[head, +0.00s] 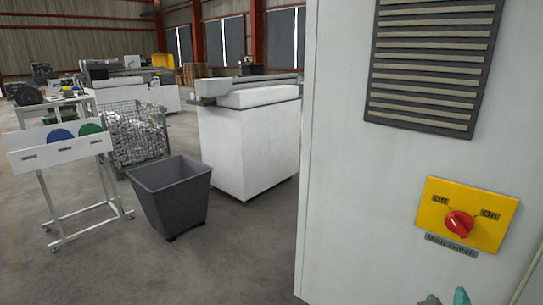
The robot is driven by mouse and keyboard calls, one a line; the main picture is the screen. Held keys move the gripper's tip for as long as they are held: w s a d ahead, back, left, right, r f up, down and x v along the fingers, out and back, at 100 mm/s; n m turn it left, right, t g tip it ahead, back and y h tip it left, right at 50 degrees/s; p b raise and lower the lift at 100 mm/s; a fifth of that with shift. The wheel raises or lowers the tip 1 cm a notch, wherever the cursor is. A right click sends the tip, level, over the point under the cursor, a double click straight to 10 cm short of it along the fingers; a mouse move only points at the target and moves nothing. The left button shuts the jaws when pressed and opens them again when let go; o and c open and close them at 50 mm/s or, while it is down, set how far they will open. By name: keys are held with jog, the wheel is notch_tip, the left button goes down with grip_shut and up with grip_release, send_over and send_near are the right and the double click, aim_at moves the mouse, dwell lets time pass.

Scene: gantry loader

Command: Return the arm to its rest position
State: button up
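Two small teal tips, apparently of my gripper (446,298), poke up at the bottom edge of the head view, right of centre. They stand a little apart, below the main switch plate in the picture. The rest of the gripper and the arm are cut off by the frame, so I cannot tell how far the fingers are open. Nothing is seen held between them. The yellow main switch plate (487,240) carries a red rotary knob (459,224) with "Off" at its upper left and "On" at its upper right. The tips appear clear of the knob.
A tall light-grey cabinet (345,190) with a vent grille (433,60) fills the right side. To the left stand a white machine (240,150), a dark grey bin (172,195), a wire-mesh crate (118,118) and a white wheeled stand (60,155). The front-centre floor is clear.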

jog(key=s+d+f+g+y, duration=0.2)
jog(key=s+f+g+y, duration=0.15)
jog(key=f, duration=0.65)
jog(key=s+a+f+g+y, duration=0.2)
jog(key=s+f+g+y, duration=0.1)
jog(key=s+f, duration=0.6)
jog(key=s+a+f+g+y, duration=0.2)
jog(key=s+f+g+y, duration=0.1)
jog(key=s+f, duration=0.7)
jog(key=shift+s+a+f+m+y, duration=0.25)
jog(key=shift+s+a+m+y, duration=0.1)
jog(key=shift+a+m+y, duration=0.1)
jog(key=shift+g, duration=0.25)
